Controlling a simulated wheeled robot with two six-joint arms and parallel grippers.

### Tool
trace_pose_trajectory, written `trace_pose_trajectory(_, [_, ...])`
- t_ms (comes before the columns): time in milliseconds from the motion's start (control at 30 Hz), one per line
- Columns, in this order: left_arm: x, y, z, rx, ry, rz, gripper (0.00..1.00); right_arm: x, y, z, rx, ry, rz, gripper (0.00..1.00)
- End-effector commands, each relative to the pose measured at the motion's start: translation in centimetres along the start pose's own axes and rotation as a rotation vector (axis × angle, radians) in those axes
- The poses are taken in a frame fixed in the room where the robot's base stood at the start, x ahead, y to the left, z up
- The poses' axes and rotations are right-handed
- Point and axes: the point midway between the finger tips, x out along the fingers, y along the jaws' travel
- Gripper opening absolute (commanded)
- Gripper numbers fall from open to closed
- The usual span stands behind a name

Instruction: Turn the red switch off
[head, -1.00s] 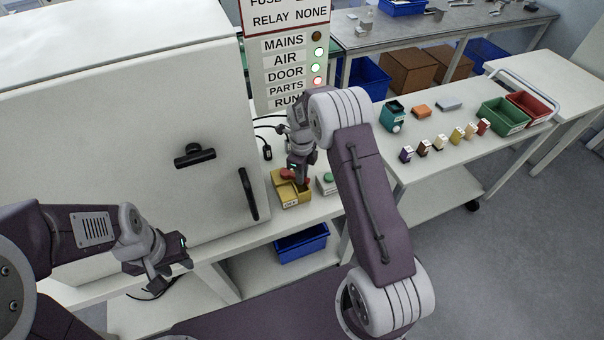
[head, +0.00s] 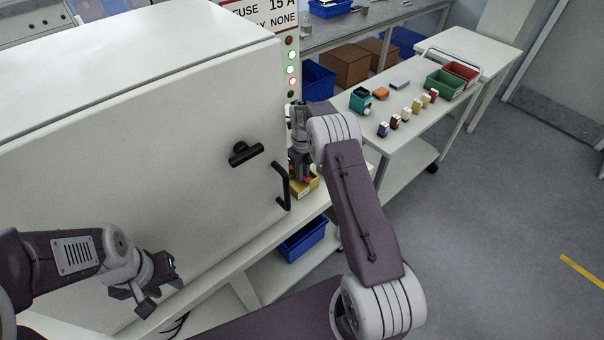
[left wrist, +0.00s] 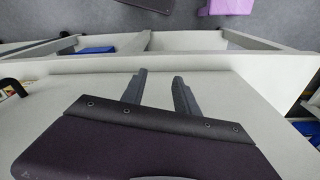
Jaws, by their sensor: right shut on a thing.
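The red switch (head: 307,180) sits on a small yellow box (head: 308,190) on the bench, just right of the white cabinet. Only a sliver of red shows; my right gripper (head: 302,181) covers most of it. The right gripper points down and is shut on the red switch, its fingertips partly hidden. My left gripper (head: 160,287) hangs at the lower left in front of the cabinet, far from the switch. In the left wrist view its two fingers (left wrist: 160,92) are apart with nothing between them.
The white cabinet (head: 150,150) has a black knob (head: 243,153) and a black handle (head: 283,187) close to my right gripper. A blue bin (head: 303,243) is below. Bins and small blocks stand on the right table.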

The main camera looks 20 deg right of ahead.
Motion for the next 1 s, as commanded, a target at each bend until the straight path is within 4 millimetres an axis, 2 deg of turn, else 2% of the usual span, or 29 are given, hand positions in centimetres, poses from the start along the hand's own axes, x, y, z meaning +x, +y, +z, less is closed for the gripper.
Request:
trace_pose_trajectory(633, [-0.03,0.0,-0.01,0.0,0.0,0.0,0.36,-0.05,0.03,0.18,0.042,-0.004,0.0,0.0])
trace_pose_trajectory(667, [-0.03,0.0,-0.01,0.0,0.0,0.0,0.36,-0.04,0.04,0.18,0.042,-0.004,0.0,0.25])
trace_pose_trajectory(700, [-0.03,0.0,-0.01,0.0,0.0,0.0,0.36,-0.04,0.04,0.17,0.042,-0.004,0.0,0.36])
trace_pose_trajectory(733, [-0.03,0.0,-0.01,0.0,0.0,0.0,0.36,-0.04,0.03,0.17,0.041,-0.004,0.0,0.38])
trace_pose_trajectory(1000, [-0.01,0.0,0.0,0.0,0.0,0.0,0.36,-0.05,0.02,0.13,0.04,-0.002,0.0,0.38])
